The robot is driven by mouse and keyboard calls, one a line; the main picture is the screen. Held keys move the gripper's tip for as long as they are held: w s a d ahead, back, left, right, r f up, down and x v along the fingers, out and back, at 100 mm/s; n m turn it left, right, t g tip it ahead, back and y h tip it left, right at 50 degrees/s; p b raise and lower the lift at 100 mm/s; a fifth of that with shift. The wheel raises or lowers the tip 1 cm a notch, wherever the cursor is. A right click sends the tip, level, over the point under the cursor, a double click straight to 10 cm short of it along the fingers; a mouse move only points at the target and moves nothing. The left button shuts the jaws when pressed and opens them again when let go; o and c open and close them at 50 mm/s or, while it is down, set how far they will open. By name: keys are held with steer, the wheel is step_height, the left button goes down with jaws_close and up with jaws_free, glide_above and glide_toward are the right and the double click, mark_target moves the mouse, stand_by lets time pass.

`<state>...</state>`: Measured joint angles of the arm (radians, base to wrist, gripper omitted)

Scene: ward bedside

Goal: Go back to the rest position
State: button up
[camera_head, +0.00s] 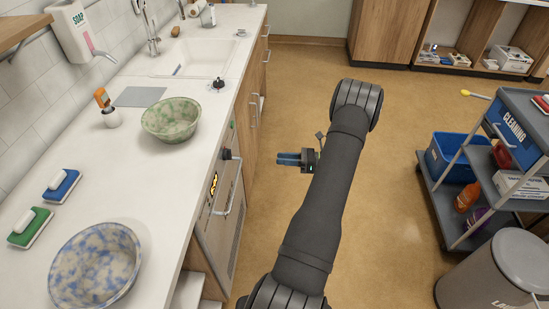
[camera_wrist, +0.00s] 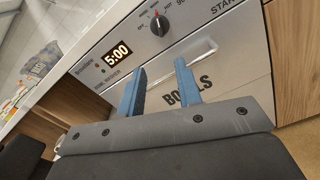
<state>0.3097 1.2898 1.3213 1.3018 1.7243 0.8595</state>
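My gripper (camera_head: 290,159) hangs over the floor to the right of the counter in the head view. Its blue fingers point left, towards the front of a built-in washer (camera_head: 219,202). In the wrist view, the two fingers of my gripper (camera_wrist: 158,80) stand apart with nothing between them. Behind them is the washer front (camera_wrist: 228,55), with a display reading 5:00, a dial (camera_wrist: 158,25) and a panel marked BOWLS. The fingers appear apart from the washer.
A green speckled bowl (camera_head: 171,119) and a blue speckled bowl (camera_head: 97,265) stand on the white counter (camera_head: 160,205). A cleaning cart (camera_head: 440,190) and a grey bin (camera_head: 500,272) stand at the right. The floor (camera_head: 390,150) between counter and cart is clear.

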stand_by(0.4)
steer(key=a, duration=1.7)
steer(key=shift+a, duration=0.15)
steer(key=n, duration=1)
steer(key=shift+n, duration=0.4)
stand_by(1.5)
stand_by(0.5)
